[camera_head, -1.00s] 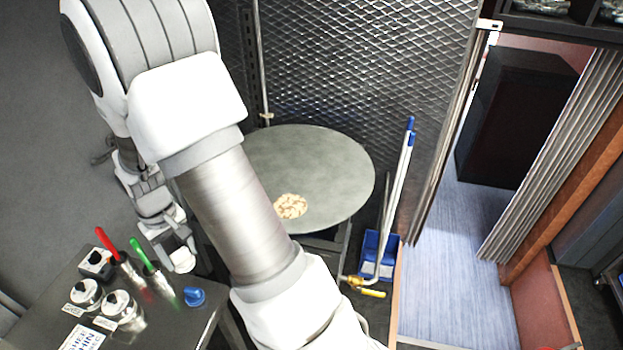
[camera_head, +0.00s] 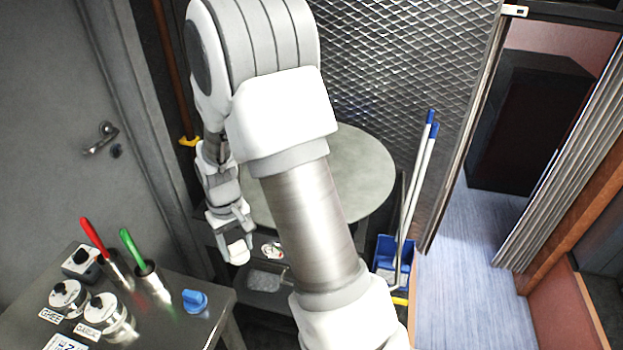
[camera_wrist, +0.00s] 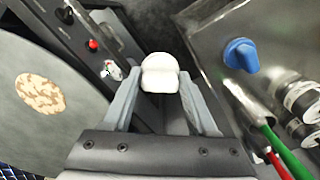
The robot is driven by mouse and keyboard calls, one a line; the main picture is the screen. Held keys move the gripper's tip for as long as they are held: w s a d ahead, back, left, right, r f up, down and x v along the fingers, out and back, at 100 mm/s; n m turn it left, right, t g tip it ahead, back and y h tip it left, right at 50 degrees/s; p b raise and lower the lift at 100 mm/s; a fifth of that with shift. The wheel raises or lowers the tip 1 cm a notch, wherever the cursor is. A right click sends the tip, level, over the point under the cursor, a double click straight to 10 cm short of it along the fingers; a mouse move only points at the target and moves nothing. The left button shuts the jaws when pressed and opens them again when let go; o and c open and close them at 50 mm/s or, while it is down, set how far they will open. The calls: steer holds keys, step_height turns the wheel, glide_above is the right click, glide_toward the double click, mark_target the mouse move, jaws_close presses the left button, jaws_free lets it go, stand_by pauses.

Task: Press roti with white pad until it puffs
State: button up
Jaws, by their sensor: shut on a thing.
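My gripper (camera_wrist: 158,92) is shut on the white pad (camera_wrist: 160,72), a small rounded block that sticks out past the fingertips in the wrist view. In the head view, the gripper (camera_head: 236,232) hangs at the near left of the round grey griddle, with the white pad (camera_head: 238,250) at its lower end. The roti (camera_wrist: 40,93), pale with brown patches and looking flat, lies on the griddle (camera_wrist: 75,128) at the left of the wrist view, apart from the pad. In the head view my arm hides the roti and part of the griddle (camera_head: 372,178).
A steel counter (camera_head: 195,335) at lower left bears a blue knob-like piece (camera_head: 195,300), lidded pots (camera_head: 68,296), and red and green handles (camera_head: 130,245). A red knob (camera_wrist: 93,45) is on the stand's front panel. A mesh wall (camera_head: 400,70) stands behind the griddle.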

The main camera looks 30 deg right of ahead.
steer(key=w+d+r+n, duration=0.1)
steer(key=w+d+n, duration=0.4)
steer(key=d, duration=0.4)
steer(key=w+d+n, duration=0.3)
steer(key=d+n, duration=0.3)
steer(key=d, duration=0.3)
steer(key=w+d+r+n, duration=0.1)
steer(key=w+d+n, duration=0.4)
steer(key=d, duration=0.4)
steer(key=shift+n, duration=0.6)
steer(key=shift+s+a+f+b, duration=0.1)
steer(key=shift+s+f+b, duration=0.15)
steer(key=shift+f+b, duration=0.65)
steer(key=shift+s+a+f+b, duration=0.15)
steer(key=shift+f+b, duration=0.3)
steer(key=shift+f, duration=0.8)
steer(key=shift+s+d+f+b, duration=0.1)
steer(key=shift+s+f+b, duration=0.2)
steer(key=shift+f+b, duration=0.6)
steer(key=shift+f, duration=0.8)
steer(key=shift+r, duration=0.1)
step_height(320, 180, up, 7)
steer(key=p, duration=0.4)
steer(key=shift+p, duration=0.3)
